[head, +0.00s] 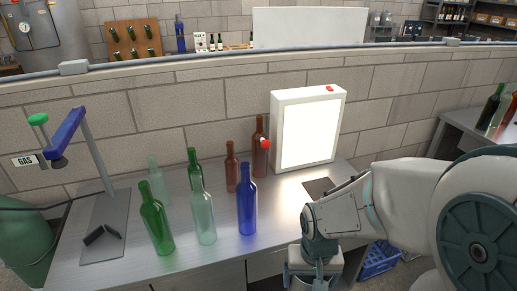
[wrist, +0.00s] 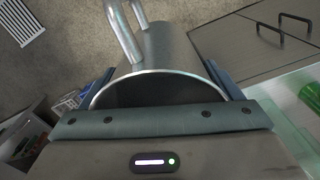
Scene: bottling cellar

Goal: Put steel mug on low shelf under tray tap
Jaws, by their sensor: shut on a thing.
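The steel mug (wrist: 170,48) is in my gripper (wrist: 160,80) in the wrist view, with a finger on each side of its body. Its dark open rim faces the camera, and its handle (wrist: 124,32) points to the upper left. In the head view my gripper (head: 317,279) is at the bottom edge, in front of the bench's front edge, and mostly cut off. I cannot make out a tray tap or a low shelf in either view.
A steel bench (head: 175,262) carries several glass bottles, including a blue bottle (head: 247,205), and a lit white panel (head: 309,130). A blue crate (head: 380,260) is on the floor to the right. Drawer handles (wrist: 283,30) show at the wrist view's upper right. A floor grate (wrist: 20,22) lies at upper left.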

